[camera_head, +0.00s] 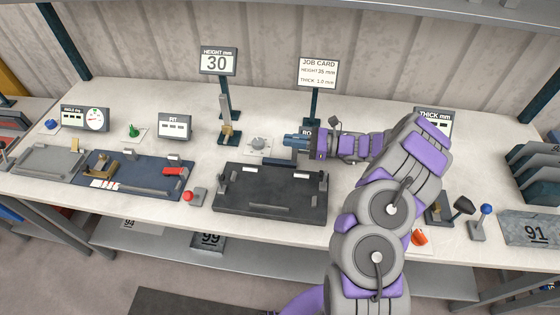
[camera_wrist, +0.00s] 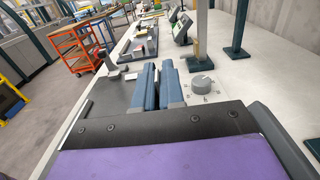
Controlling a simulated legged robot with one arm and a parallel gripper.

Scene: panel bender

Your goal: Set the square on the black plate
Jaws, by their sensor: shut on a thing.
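The black plate (camera_head: 270,208) lies on the bench in front of my gripper, with grey bars and white labels on it. Part of its dark surface shows left of the fingers in the wrist view (camera_wrist: 112,97). My gripper (camera_head: 288,140) is above the bench just behind the plate's back right part, its blue fingers pointing left. In the wrist view the two fingers (camera_wrist: 158,88) stand close together. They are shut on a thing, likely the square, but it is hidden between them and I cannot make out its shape.
A grey knob (camera_head: 258,143) sits on the bench near the fingertips. The height gauge (camera_head: 227,115) stands behind left, and the job card post (camera_head: 314,105) behind the gripper. A red button box (camera_head: 193,197) and a blue plate (camera_head: 140,184) lie to the left.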

